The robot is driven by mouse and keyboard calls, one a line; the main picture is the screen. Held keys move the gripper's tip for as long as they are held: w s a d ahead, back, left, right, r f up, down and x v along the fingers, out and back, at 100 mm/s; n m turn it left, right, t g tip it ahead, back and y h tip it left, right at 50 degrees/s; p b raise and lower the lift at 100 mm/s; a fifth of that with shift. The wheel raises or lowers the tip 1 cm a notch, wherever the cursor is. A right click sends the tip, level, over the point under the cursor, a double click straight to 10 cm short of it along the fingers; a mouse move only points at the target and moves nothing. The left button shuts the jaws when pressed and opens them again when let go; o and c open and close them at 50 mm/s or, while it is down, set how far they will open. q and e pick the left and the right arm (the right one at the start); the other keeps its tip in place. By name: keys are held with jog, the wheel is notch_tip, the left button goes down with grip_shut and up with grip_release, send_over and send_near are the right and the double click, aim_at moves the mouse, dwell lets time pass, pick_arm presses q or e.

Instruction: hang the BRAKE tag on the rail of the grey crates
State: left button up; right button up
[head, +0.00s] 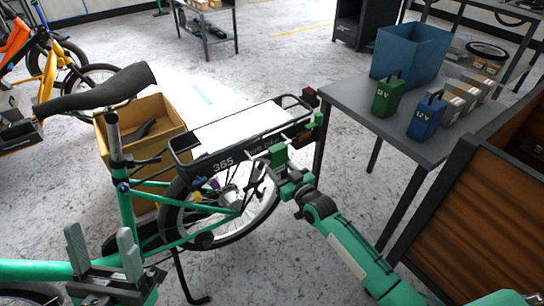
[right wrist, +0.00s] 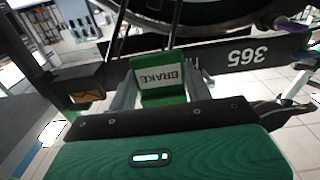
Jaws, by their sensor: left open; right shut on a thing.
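In the head view my right gripper (head: 276,160) is beside the bike's rear rack, just right of the black 365 panel (head: 222,164). My left gripper (head: 103,250) is open and empty at the lower left, over the green bike frame. Small grey boxes (head: 462,92) with brown and white faces stand on the right table; I cannot tell whether a rail is there.
The grey table (head: 350,100) also holds a blue bin (head: 408,55), a green handled block (head: 387,97) and a blue handled block (head: 426,118). A wooden cabinet (head: 480,210) stands at the lower right. A yellow-brown crate (head: 160,112) is behind the bike. Floor between bike and table is clear.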

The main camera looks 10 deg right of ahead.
aim_at(279, 168)
jog(key=shift+p+v, duration=1.15)
jog(key=shift+v, duration=0.9)
jog(key=shift+s+d, duration=0.1)
jog(key=shift+s, duration=0.2)
